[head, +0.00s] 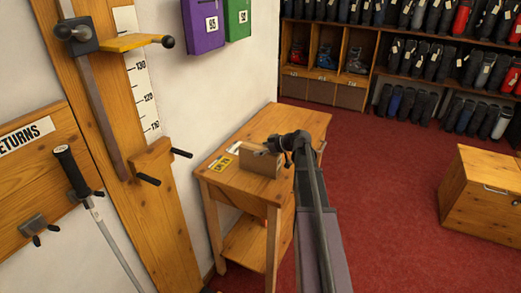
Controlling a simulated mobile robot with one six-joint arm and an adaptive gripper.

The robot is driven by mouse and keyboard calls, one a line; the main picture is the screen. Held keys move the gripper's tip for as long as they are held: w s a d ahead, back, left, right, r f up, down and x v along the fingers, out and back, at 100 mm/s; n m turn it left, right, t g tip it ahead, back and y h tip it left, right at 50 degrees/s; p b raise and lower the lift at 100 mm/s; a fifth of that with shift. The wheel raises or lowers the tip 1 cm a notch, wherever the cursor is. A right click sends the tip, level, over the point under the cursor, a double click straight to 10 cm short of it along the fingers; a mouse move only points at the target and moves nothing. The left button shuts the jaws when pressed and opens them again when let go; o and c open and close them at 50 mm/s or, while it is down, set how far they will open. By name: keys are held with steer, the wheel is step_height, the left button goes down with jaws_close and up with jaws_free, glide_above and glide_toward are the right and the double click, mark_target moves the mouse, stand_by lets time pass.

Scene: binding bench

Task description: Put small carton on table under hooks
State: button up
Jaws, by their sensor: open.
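The small carton (261,162), a plain brown box, is on the wooden table (232,192) against the wall, near the table's middle. My gripper (271,147) is open at the carton's upper right edge. Its fingers are small and partly hidden, so I cannot tell whether they touch the carton. Black hooks (165,166) stick out from a wooden block on the wall post, left of the table and above its top.
A yellow label (221,162) lies on the tabletop left of the carton. The table has a lower shelf (245,243). A ski pole (90,205) hangs at the left. A wooden chest (483,195) stands right; red carpet (385,195) between is clear.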

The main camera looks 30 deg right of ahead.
steer(key=shift+r, duration=0.2)
steer(key=p+v, duration=0.5)
steer(key=v, duration=0.6)
steer(key=shift+s+d+p, duration=0.2)
steer(key=shift+s+p, duration=0.15)
steer(key=shift+p, duration=0.05)
steer(key=shift+a+r, duration=0.1)
steer(key=s+a+f+m+g+h, duration=0.2)
steer(key=s+a, duration=0.4)
steer(key=a, duration=0.3)
steer(key=s+a+f+m+g+h, duration=0.3)
steer(key=s+a+f+g, duration=0.1)
steer(key=a, duration=0.6)
steer(key=s+a+f+m+g+h, duration=0.2)
steer(key=s+a+f+g, duration=0.1)
steer(key=s+a, duration=0.4)
steer(key=a, duration=0.3)
steer(key=shift+s+a+f+m+g+h, duration=0.2)
steer(key=shift+s+f+m+g+h, duration=0.1)
steer(key=shift+s+f, duration=0.05)
steer(key=shift+c, duration=0.2)
